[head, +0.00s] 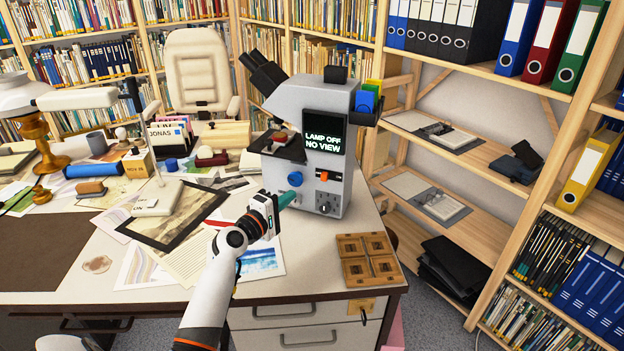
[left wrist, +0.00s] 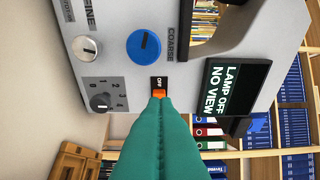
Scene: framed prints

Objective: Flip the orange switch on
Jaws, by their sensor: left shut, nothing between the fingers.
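The orange switch (head: 323,175) sits on the front of a grey microscope (head: 328,205), below a screen (head: 324,133) reading "LAMP OFF NO VIEW". In the left wrist view the orange switch (left wrist: 159,93) lies beside a black label (left wrist: 158,82) reading "OFF". My left gripper (head: 290,196) is shut and empty, its teal fingers pointing at the microscope's front. In the left wrist view the fingertips (left wrist: 163,102) overlap the switch's near edge; I cannot tell whether they touch it. My right gripper is not in view.
A blue COARSE knob (left wrist: 144,47) and a grey FINE knob (left wrist: 87,49) are close to the switch. A numbered dial (left wrist: 100,101) is also on this panel. Wooden framed squares (head: 368,258) lie on the desk at right; papers and prints cover its left side.

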